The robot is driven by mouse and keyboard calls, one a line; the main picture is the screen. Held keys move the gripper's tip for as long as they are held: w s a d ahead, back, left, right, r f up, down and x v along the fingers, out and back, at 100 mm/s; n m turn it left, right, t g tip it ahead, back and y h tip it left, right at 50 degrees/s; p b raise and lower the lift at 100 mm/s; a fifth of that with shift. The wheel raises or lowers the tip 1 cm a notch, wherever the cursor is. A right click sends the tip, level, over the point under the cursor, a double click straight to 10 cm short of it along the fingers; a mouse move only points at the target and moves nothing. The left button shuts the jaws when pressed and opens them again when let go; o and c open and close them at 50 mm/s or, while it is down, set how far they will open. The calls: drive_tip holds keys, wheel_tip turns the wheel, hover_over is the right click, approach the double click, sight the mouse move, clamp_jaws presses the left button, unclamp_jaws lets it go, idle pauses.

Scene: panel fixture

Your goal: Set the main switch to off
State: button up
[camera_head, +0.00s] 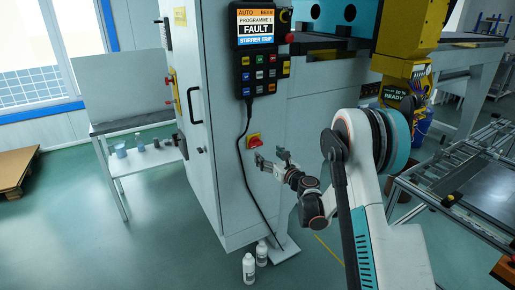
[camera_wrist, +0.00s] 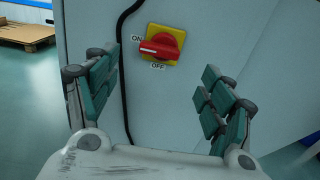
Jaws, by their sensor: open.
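The main switch (camera_wrist: 168,42) is a red rotary handle on a yellow plate, fixed to the grey cabinet side. Its handle lies roughly level and points left to the ON label; the OFF label is below it. It also shows in the head view (camera_head: 254,141), below the control pendant. My gripper (camera_head: 271,157) is open and empty, just below and to the right of the switch in the head view. In the wrist view its two green-padded fingers (camera_wrist: 155,65) are spread wide, with the switch beyond and between them. I see no contact with the switch.
A black cable (camera_wrist: 122,60) hangs down the cabinet just left of the switch. The pendant (camera_head: 262,50) above shows FAULT, STIRRER TRIP. Two white bottles (camera_head: 249,268) stand on the floor at the cabinet's foot. A conveyor frame (camera_head: 460,185) is at the right.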

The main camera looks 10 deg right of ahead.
sight(257, 145)
drive_tip(key=b+x, duration=0.2)
drive_tip(key=x, duration=0.7)
drive_tip(key=shift+w+a, duration=0.1)
drive_tip(key=shift+w, duration=0.1)
drive_tip(key=c, duration=1.1)
